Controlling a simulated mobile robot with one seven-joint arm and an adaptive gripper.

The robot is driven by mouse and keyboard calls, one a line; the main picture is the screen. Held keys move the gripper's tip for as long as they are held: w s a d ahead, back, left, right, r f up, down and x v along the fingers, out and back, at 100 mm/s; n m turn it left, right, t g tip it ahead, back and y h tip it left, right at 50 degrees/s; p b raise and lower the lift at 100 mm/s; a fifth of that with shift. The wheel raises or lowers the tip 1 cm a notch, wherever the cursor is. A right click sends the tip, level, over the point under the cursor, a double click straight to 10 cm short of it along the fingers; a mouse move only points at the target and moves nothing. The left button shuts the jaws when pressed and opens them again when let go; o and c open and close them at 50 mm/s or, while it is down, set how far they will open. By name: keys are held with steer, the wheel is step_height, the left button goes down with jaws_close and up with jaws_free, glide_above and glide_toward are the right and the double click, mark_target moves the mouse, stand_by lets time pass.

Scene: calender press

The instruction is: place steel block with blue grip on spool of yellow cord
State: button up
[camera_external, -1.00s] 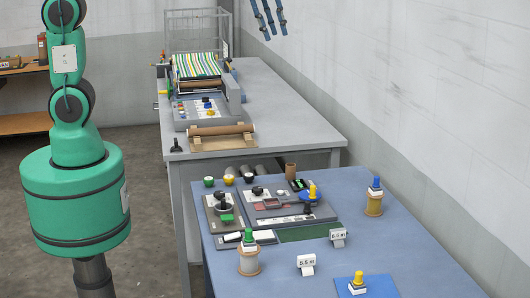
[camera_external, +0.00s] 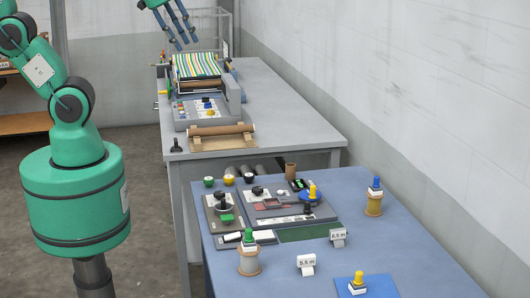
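A small block with a blue grip (camera_external: 376,184) stands upright on top of a yellowish-tan spool of cord (camera_external: 373,207) at the right of the near blue table. A block with a green grip (camera_external: 249,238) stands on a paler beige spool (camera_external: 249,262) at the front left of that table. A block with a yellow grip (camera_external: 357,280) sits on a blue mat at the front. My gripper (camera_external: 182,36) hangs at the top of the picture, in front of the back wall. Its blue fingers are spread and empty, far from the blocks and spools.
A control panel (camera_external: 288,208) with knobs lies on the near table (camera_external: 420,255). The grey far table (camera_external: 285,120) carries a press with striped cloth (camera_external: 198,65). A wall runs along the right.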

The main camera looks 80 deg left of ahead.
steer(key=s+f, duration=0.1)
steer(key=s, duration=0.2)
steer(key=s+f, duration=0.1)
steer(key=s, duration=0.1)
steer(key=shift+f, duration=0.35)
steer(key=shift+f, duration=0.1)
step_height(320, 180, down, 17)
steer(key=b, duration=1.7)
